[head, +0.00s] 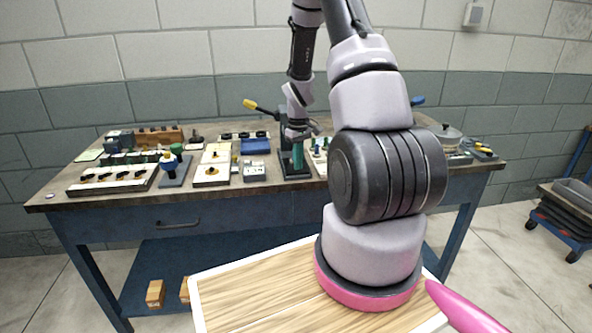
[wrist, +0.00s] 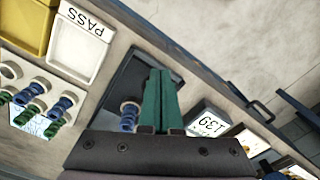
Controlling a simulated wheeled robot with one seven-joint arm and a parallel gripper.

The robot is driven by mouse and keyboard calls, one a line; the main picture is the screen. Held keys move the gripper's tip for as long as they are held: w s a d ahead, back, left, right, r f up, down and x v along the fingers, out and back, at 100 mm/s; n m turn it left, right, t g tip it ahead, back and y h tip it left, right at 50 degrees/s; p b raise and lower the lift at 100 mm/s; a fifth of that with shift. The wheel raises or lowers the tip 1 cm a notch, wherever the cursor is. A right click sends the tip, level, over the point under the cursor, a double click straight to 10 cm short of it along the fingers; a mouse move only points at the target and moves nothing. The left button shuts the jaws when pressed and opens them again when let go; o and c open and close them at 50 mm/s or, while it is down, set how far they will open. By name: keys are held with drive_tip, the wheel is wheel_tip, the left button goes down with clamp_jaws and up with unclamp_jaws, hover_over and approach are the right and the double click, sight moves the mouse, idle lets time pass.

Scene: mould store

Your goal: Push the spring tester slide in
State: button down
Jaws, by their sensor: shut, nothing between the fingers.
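My gripper (head: 297,168) has green fingers, shut together and empty, pointing down at the spring tester (head: 284,158). The tester is a dark upright stand with a dark base near the middle of the bench. My arm and fingers hide part of it. In the wrist view the shut fingers (wrist: 159,78) are over the tester's dark base plate (wrist: 128,72). A blue spring with white end rings (wrist: 129,115) shows just left of the fingers. I cannot pick out the slide apart from the base, or tell whether the fingers touch it.
A display box (wrist: 210,124) reading 139 sits beside the base. A white PASS tray (wrist: 76,50) and a yellow tray (wrist: 25,27) lie on the other side, near several springs (wrist: 30,95). A yellow-ended lever (head: 250,104) rises behind. Fixtures crowd the bench (head: 130,205).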

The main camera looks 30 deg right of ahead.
drive_tip(key=shift+w+d, duration=0.1)
drive_tip(key=shift+w, duration=0.15)
drive_tip(key=shift+w+d, duration=0.25)
drive_tip(key=shift+w, duration=0.65)
drive_tip(key=shift+w+d, duration=0.25)
drive_tip(key=shift+w, duration=0.8)
drive_tip(key=shift+w+d, duration=0.25)
drive_tip(key=shift+w, duration=0.45)
drive_tip(key=shift+w+d, duration=0.2)
drive_tip(key=shift+w, duration=0.5)
drive_tip(key=shift+s+a+r, duration=0.2)
drive_tip(key=shift+s+r, duration=0.3)
drive_tip(key=shift+s, duration=0.15)
drive_tip(key=shift+s+a+r, duration=0.15)
drive_tip(key=shift+s+r, duration=0.35)
drive_tip(key=shift+s, duration=0.1)
wheel_tip(320, 180, up, 7)
drive_tip(key=s, duration=0.3)
drive_tip(key=shift+a, duration=0.4)
